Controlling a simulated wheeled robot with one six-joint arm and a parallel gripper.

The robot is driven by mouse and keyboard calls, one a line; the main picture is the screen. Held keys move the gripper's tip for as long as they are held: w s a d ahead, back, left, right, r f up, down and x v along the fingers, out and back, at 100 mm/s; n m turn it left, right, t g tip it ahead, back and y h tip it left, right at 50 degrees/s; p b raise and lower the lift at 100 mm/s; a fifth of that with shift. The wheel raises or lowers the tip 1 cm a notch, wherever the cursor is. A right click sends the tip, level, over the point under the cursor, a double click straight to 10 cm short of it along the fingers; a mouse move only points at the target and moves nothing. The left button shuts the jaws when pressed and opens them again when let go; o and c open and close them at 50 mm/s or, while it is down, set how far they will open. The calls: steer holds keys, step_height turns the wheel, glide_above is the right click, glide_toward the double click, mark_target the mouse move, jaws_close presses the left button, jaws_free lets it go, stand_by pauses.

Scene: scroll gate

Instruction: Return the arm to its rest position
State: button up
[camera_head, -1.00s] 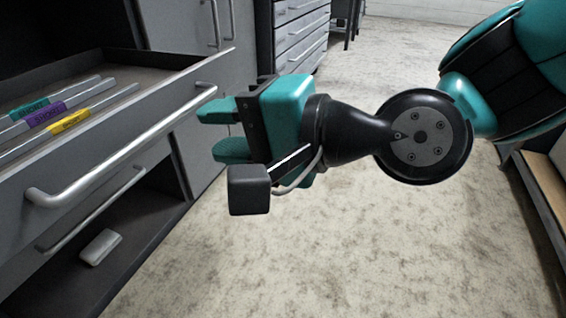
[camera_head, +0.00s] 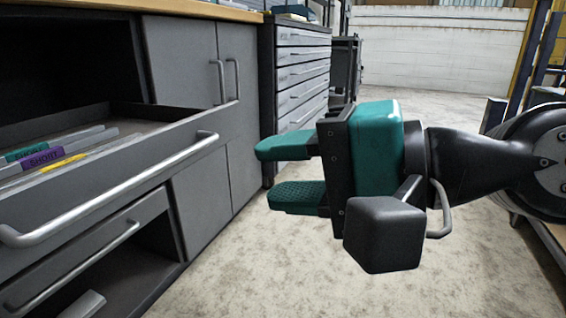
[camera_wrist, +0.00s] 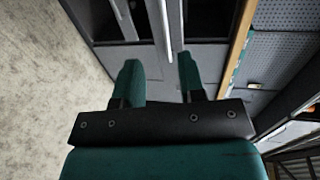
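My gripper (camera_head: 292,178) is open and empty in the head view, with its two teal fingers apart and pointing left. It hangs in free air to the right of the open drawer (camera_head: 110,178), touching nothing. The drawer's long metal handle (camera_head: 120,190) is left of the fingertips, with a gap between. In the wrist view my gripper (camera_wrist: 158,80) also shows with its fingers apart, and cabinet fronts lie beyond them.
The open drawer holds files with green, purple (camera_head: 45,157) and yellow labels. Below it is a second drawer front with a handle (camera_head: 75,265) and an open dark space. A grey drawer cabinet (camera_head: 302,75) stands further back. The pale floor (camera_head: 260,285) is clear.

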steer(key=s+d+r+n+g+h+p, duration=0.25)
steer(key=d+n+h+p, duration=0.3)
steer(key=p, duration=0.35)
steer(key=s+d+r+n+g+h+p, duration=0.2)
steer(key=d+r+n+g+h+p, duration=0.15)
steer(key=d+n+p, duration=0.5)
step_height(320, 180, up, 36)
steer(key=a+m+h+p, duration=0.1)
steer(key=m+p, duration=0.1)
steer(key=p, duration=3.5)
steer(key=shift+g, duration=0.3)
steer(key=shift+w, duration=0.1)
steer(key=shift+d, duration=0.15)
